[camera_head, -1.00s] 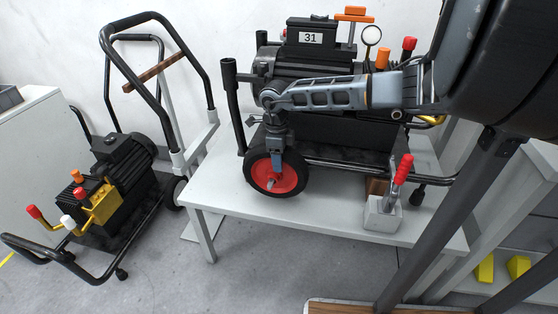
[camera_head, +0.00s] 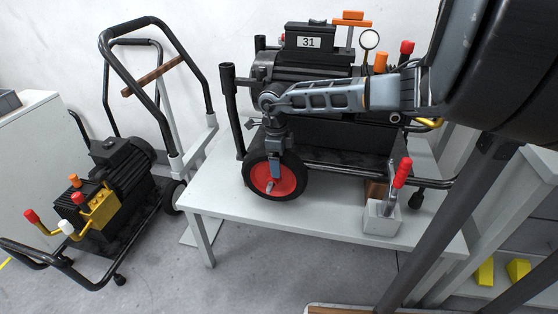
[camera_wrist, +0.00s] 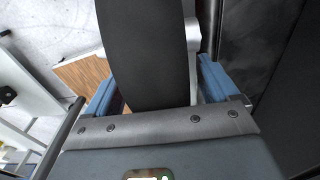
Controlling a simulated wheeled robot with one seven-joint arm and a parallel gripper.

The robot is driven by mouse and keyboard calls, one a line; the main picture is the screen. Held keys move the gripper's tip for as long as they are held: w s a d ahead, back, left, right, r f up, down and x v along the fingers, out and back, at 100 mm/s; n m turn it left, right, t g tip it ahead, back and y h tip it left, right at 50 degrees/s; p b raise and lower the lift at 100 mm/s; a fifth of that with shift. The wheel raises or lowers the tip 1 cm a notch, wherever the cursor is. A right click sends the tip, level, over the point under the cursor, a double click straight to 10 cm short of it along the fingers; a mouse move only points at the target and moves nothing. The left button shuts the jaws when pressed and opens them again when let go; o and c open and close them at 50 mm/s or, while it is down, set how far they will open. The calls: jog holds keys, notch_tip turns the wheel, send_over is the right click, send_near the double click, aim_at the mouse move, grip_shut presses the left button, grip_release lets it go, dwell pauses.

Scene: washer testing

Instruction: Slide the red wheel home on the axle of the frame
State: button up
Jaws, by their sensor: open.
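The red wheel (camera_head: 287,183) with its black tyre stands upright at the lower front left of the frame (camera_head: 329,161), above the white table top. A grey axle end shows at its hub in the head view. In the wrist view the black tyre (camera_wrist: 146,50) passes between the two blue fingers of my gripper (camera_wrist: 158,82), with a gap on the left side. The gripper is open around the tyre. How far the wheel sits along the axle cannot be told.
A toggle clamp with a red handle (camera_head: 402,172) stands on the table (camera_head: 225,199) right of the wheel. The machine labelled 31 (camera_head: 309,42) rises behind. A second wheeled machine (camera_head: 124,168) stands on the floor at left. Table space in front of the wheel is clear.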

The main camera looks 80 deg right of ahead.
jog(key=r, duration=0.7)
jog(key=shift+w+r, duration=0.25)
jog(key=shift+r, duration=0.1)
jog(key=shift+a, duration=0.1)
dwell(0.4)
